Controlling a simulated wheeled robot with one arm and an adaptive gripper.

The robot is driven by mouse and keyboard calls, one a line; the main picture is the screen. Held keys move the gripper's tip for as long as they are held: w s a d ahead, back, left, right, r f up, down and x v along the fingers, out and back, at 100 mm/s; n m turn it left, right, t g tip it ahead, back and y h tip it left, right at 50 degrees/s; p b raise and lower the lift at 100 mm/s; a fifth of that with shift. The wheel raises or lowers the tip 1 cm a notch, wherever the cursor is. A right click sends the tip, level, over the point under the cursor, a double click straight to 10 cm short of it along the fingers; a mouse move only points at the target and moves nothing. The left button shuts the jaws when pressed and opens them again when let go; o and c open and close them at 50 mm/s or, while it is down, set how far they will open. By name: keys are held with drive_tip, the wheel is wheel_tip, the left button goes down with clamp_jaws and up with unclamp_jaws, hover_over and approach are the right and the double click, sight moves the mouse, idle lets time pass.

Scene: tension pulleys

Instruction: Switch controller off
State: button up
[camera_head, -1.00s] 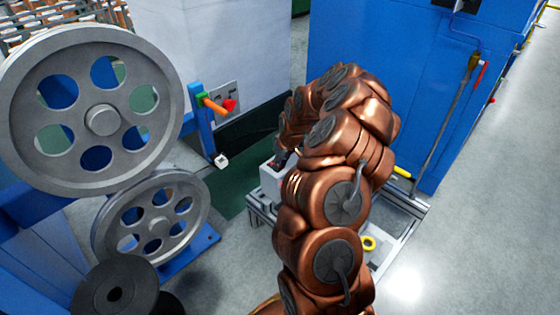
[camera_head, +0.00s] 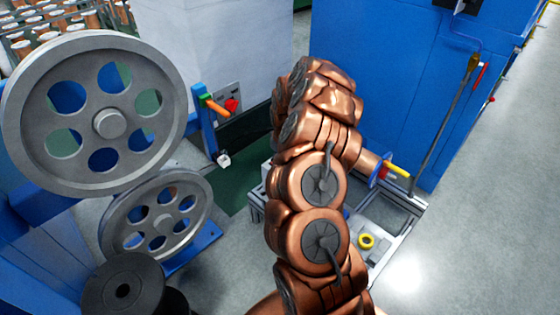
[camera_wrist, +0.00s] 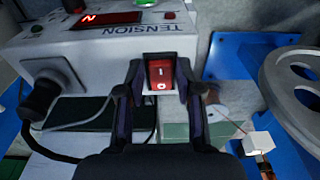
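The controller (camera_wrist: 95,48) is a pale grey box labelled TENSION, seen upside down in the wrist view. Its small display (camera_wrist: 100,19) glows red. A red rocker switch (camera_wrist: 158,73) marked I and O sits on the box's near side. My gripper (camera_wrist: 160,84) is open and empty, with one dark finger on each side of the switch. Whether the fingertips touch the box or switch I cannot tell. In the head view my copper arm hides the gripper and most of the controller.
Large grey pulleys (camera_head: 80,165) stand left of my arm. Open floor lies further right.

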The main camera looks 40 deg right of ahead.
drive_tip(key=shift+o, duration=1.2)
drive_tip(key=shift+r, duration=0.15)
wheel_tip(320, 180, up, 12)
drive_tip(key=s, duration=0.1)
